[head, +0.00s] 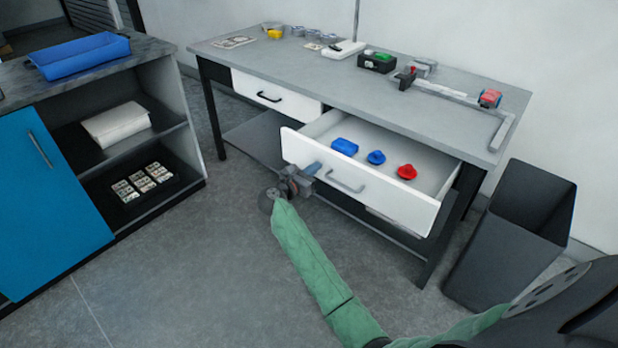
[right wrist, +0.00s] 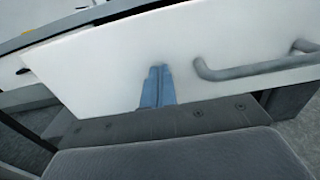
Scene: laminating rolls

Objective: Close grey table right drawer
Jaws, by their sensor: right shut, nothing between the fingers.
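The grey table (head: 330,75) has two white drawers. In the right wrist view my shut blue fingers (right wrist: 157,85) are against or very close to the white panel (right wrist: 130,55), left of the handle (right wrist: 255,68); contact is hard to tell. My left gripper is out of view.
The left drawer (head: 272,93) of the table is shut. A dark bin (head: 510,235) stands on the floor at the table's right end. A cabinet with a blue door (head: 50,190) stands at left. The floor (head: 190,270) in front is open.

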